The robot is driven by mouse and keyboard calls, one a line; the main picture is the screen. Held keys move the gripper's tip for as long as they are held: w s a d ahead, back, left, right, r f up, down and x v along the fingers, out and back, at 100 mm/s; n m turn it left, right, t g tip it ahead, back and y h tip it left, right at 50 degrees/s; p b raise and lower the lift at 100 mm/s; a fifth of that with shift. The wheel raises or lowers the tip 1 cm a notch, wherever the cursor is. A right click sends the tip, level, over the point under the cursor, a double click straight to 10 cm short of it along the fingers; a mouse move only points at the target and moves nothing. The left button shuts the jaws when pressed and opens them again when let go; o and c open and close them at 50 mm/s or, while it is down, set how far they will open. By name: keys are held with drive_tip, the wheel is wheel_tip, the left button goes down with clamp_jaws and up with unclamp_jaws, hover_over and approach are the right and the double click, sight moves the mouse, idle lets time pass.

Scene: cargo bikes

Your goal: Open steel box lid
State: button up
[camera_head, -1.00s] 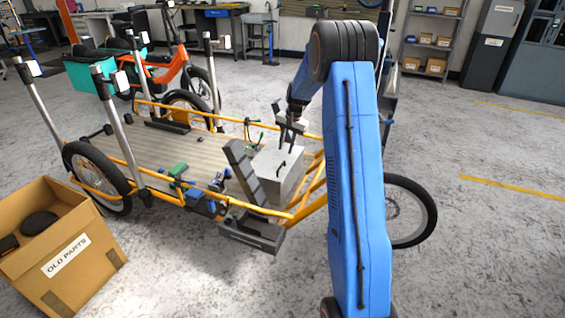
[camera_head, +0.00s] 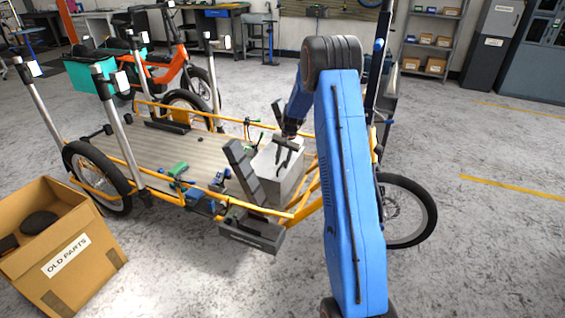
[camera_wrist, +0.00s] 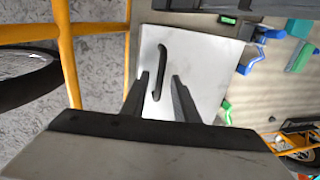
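The steel box (camera_head: 283,184) is a grey cube on the front end of the cargo bike's wooden deck. Its lid looks shut, with a dark bar handle on top that shows in the wrist view (camera_wrist: 160,73). The lid (camera_wrist: 200,62) fills the middle of that view. My gripper (camera_wrist: 160,78) is just above the lid, its two dark fingers apart with a gap between them. The handle's lower end appears close to the left finger and partly between the fingers; I cannot tell whether it touches. In the head view my gripper (camera_head: 287,143) is above the box.
The orange bike frame (camera_head: 306,186) runs close around the box. A dark upright panel (camera_head: 243,172) stands left of it. Green and blue tools (camera_head: 179,170) lie on the deck (camera_head: 150,155). A cardboard box marked OLD PARTS (camera_head: 65,250) stands at lower left.

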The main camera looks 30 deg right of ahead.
clamp_jaws()
drive_tip(key=shift+r, duration=0.1)
